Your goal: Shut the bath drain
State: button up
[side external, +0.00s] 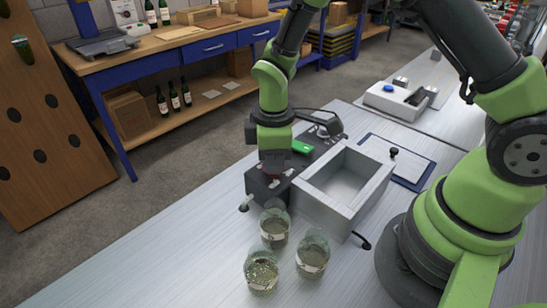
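The bath is an open grey metal box (318,197) on the bench, with a hollow basin inside. A short spout-like part with a dark end (362,240) sticks out low at its near right corner; it may be the drain, but its setting is too small to tell. My gripper (271,174) points down over the dark unit (257,187) joined to the bath's left side, left of the basin and apart from the spout-like part. Its fingertips are small and dark against that unit, so their opening is unclear.
Several glass beakers of pale liquid (312,258) stand close in front of the bath. A clipboard-like board (413,165) lies behind it, with a black-knobbed item (393,152) near its edge. A white instrument (398,101) stands farther back. The bench's near left is clear.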

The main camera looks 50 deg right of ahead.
jog(key=o, duration=0.4)
jog(key=shift+o, duration=0.2)
jog(key=shift+r, duration=0.15)
notch_tip(320, 180, up, 10)
jog(key=s+d+r+m+t+y, duration=0.2)
jog(key=s+r+m+t, duration=0.5)
jog(key=s+r+m, duration=0.6)
jog(key=s, duration=0.3)
jog(key=shift+d+r, duration=0.2)
jog(key=shift+d, duration=0.2)
